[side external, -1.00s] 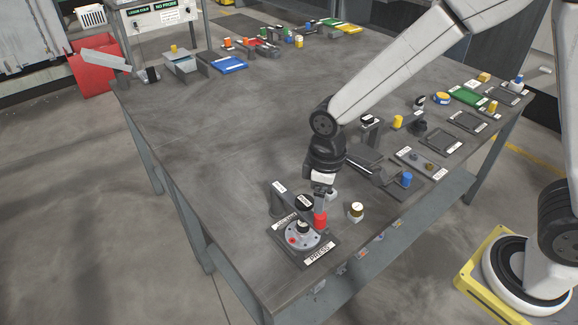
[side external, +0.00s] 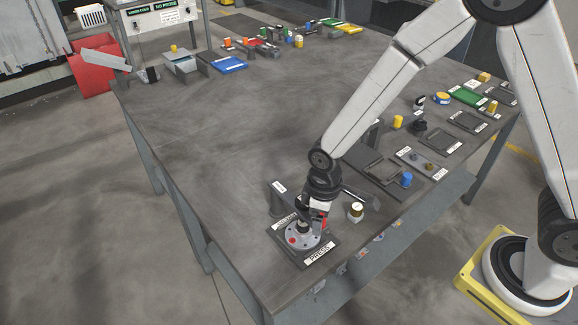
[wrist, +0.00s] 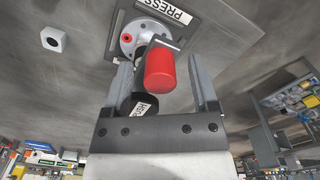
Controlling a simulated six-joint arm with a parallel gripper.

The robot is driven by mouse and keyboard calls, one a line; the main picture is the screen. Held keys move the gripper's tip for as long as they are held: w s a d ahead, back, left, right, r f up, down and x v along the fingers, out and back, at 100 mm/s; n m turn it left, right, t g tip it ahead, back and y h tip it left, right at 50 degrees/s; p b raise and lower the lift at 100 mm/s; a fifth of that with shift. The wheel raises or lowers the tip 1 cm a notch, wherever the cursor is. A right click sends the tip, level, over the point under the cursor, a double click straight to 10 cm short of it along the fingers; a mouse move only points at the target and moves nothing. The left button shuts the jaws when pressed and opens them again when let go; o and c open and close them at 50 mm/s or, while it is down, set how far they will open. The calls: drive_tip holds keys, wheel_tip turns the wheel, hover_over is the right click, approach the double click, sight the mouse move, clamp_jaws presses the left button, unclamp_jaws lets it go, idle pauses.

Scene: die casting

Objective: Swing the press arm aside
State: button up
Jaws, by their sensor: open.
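The press (side external: 305,236) stands at the near corner of the table, with a round grey plate on a dark base labelled PRESS. Its red handle (side external: 324,222) shows beside my gripper (side external: 318,212) in the side view. In the wrist view the red handle (wrist: 160,70) lies between the two open fingers of my gripper (wrist: 164,82), with a gap visible on each side. A dark arm part and a black labelled cylinder (wrist: 142,102) sit behind the handle. The press plate (wrist: 128,40) lies beyond the fingertips. My wrist partly hides the press arm in the side view.
A small white and gold piece (side external: 355,212) stands just right of the press. A blue cylinder (side external: 406,179) and dark fixtures lie farther right. A grey post (side external: 277,197) stands at the press's back left. The table's middle is clear.

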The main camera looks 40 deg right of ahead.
drive_tip(key=shift+c, duration=0.2)
clamp_jaws()
idle(1.2)
